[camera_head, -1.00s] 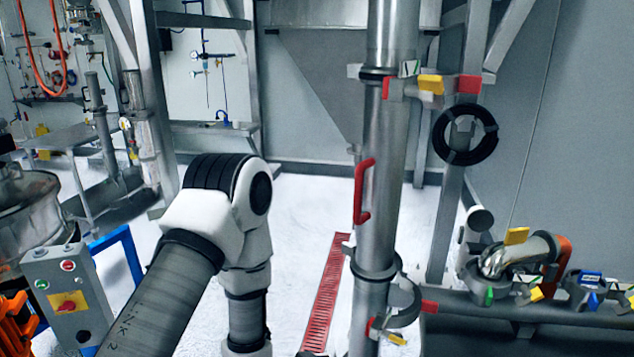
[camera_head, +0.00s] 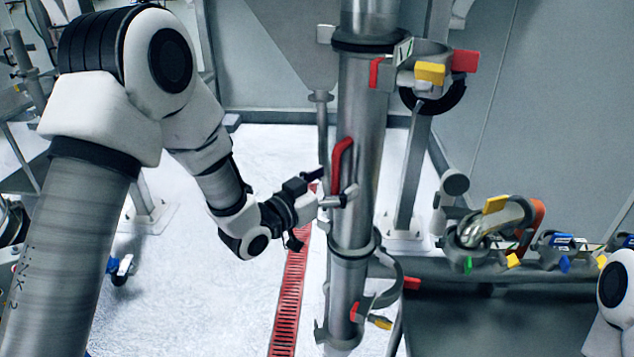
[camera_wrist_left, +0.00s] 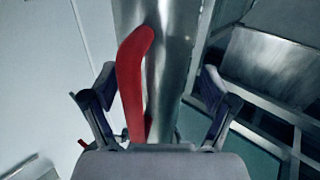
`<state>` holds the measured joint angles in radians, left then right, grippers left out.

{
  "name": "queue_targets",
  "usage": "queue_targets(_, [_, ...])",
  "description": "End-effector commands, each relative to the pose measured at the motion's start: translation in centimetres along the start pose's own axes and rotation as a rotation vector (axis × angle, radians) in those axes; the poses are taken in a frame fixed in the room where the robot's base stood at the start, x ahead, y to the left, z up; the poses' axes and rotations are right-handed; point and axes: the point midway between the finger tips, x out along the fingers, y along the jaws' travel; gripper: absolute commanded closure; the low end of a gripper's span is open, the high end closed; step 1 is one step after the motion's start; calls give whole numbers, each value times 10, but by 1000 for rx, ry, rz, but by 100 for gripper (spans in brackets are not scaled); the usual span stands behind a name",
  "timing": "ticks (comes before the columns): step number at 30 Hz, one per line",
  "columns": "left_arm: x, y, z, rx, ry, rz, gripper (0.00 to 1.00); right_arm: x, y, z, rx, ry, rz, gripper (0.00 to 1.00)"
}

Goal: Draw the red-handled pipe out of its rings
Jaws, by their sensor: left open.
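The upright steel pipe (camera_head: 362,110) stands in the middle of the head view, with a red handle (camera_head: 341,160) on its left side. An upper ring (camera_head: 425,52) with red and yellow tabs sits at its top, and a lower ring (camera_head: 393,275) below. Both rings appear swung open to the right, though their hold on the pipe is unclear. My left gripper (camera_head: 333,186) is open beside the lower part of the handle. In the left wrist view the red handle (camera_wrist_left: 131,80) lies between the spread fingers (camera_wrist_left: 158,85), nearer the left one. My right gripper is out of view.
A bench (camera_head: 480,268) with a bent pipe piece (camera_head: 490,222) and several coloured clamps stands at the right. A black coil hangs behind the upper ring. A red floor grate (camera_head: 287,310) runs left of the pipe over clear white floor.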

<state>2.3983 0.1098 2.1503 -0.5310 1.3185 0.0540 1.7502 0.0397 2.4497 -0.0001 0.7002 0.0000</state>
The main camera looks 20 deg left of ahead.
Motion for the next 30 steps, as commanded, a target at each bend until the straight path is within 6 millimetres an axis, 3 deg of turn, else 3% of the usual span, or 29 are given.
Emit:
queue_targets(10, [10,0,1,-1,0,0,15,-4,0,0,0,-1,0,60])
queue_targets(15, [10,0,1,-1,0,0,75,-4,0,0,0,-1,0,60])
queue_targets(17, [10,0,0,-1,0,0,96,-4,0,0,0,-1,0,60])
queue_targets(18, [10,0,0,-1,0,0,100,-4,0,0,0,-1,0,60])
queue_targets(30, [11,0,-5,2,12,-1,100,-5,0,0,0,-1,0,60])
